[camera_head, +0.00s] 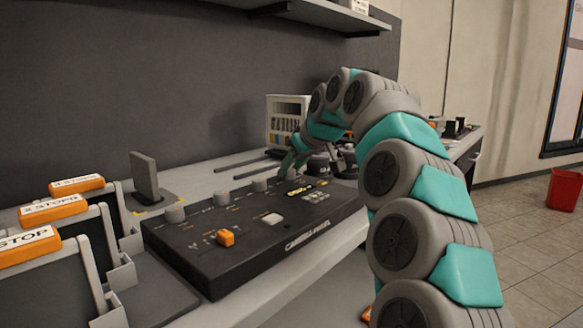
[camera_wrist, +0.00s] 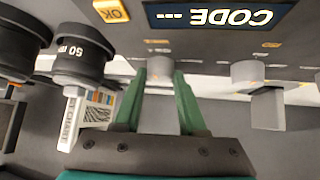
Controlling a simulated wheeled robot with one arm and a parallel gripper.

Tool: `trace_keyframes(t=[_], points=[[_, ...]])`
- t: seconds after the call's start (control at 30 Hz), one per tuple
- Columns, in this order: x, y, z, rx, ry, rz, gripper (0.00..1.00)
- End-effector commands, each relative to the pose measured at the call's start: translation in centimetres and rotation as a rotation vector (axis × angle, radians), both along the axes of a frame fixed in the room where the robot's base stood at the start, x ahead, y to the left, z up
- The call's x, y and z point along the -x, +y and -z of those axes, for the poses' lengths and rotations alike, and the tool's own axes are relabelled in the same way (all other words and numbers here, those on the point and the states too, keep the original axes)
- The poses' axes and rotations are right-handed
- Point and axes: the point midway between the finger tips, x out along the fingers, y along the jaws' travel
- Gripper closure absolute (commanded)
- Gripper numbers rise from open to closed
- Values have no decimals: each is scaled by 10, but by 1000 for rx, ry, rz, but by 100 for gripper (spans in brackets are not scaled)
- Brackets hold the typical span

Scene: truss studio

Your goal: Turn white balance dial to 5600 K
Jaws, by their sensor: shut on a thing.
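The black camera panel (camera_head: 262,250) lies on the bench with a row of grey dials along its back edge. My gripper (camera_head: 290,163) reaches down over the back right end of that row. In the wrist view my gripper (camera_wrist: 159,82) has its green fingers closed on both sides of a grey dial (camera_wrist: 160,67). The dial's pointer and the small labels around it cannot be read. The neighbouring dial (camera_head: 259,184) stands free, and it also shows in the wrist view (camera_wrist: 247,72). A lit display (camera_wrist: 210,16) reads "CODE ---".
Camera lenses, one marked 50 mm (camera_wrist: 83,48), stand close beside the panel near my gripper. Orange-topped stands (camera_head: 55,209) are at the left. A red bin (camera_head: 565,189) is on the floor at the right.

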Motion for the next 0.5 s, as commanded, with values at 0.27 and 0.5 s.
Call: trace_keyframes(t=[0.27, 0.5], points=[[0, 0, 0, 0, 0, 0, 100], [0, 0, 0, 0, 0, 6, 100]])
